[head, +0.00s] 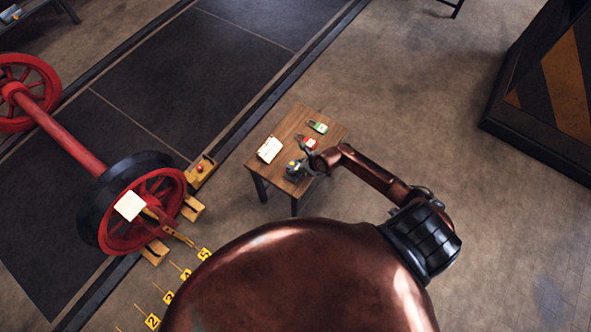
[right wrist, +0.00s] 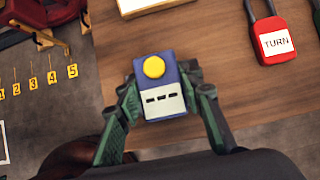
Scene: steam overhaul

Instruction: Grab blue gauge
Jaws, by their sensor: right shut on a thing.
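The blue gauge (right wrist: 160,88) has a yellow round button on top and a white label with dark marks. It sits between the fingers of my right gripper (right wrist: 160,110) in the right wrist view, over the wooden table top. My right gripper is shut on it, one finger on each side. I cannot tell whether the gauge touches the table. My left gripper is not in view.
A red padlock-shaped tag marked TURN (right wrist: 272,38) and a green tag (head: 317,127) lie on the table. A white card (head: 270,149) lies at its left. A red wheelset (head: 135,205) with yellow chocks and numbered yellow markers (head: 152,321) stands left on the floor.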

